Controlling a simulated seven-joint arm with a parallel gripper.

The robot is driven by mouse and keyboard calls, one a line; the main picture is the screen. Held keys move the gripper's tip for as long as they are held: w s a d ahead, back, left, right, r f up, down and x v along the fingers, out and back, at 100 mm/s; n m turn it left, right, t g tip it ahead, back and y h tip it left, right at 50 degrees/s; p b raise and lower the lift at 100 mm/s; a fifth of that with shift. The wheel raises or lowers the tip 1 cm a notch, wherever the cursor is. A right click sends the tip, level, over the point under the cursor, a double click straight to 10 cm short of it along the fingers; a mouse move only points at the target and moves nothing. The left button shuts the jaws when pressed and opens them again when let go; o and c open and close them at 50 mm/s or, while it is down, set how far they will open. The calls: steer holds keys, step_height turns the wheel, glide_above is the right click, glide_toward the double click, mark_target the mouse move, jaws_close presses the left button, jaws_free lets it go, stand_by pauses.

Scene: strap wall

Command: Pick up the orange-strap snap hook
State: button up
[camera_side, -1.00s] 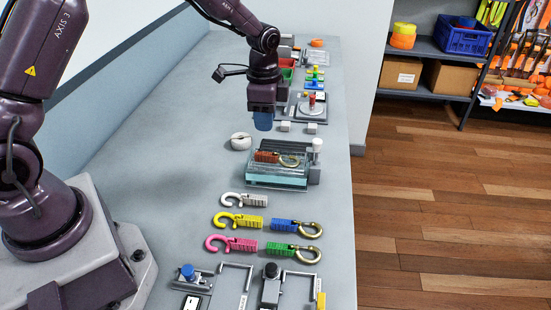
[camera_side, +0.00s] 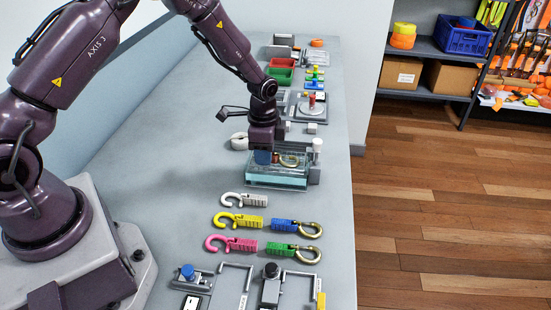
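The orange-strap snap hook (camera_side: 290,161) lies in the clear glass-sided tray (camera_side: 262,184). Its brass hook end shows on the right, while its orange strap body is mostly hidden behind my gripper. My gripper (camera_side: 263,158), with a blue end, points down at the left part of the tray, over the strap body. From this side view I cannot tell whether it touches the hook or whether its fingers are open or shut.
In front of the tray lie white (camera_side: 243,200), yellow (camera_side: 238,221), blue (camera_side: 297,227), pink (camera_side: 231,244) and green (camera_side: 293,252) snap hooks. A white-topped post (camera_side: 317,146) stands at the tray's right. A white round object (camera_side: 239,141) sits behind left. The left bench is clear.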

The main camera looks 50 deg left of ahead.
jaws_close()
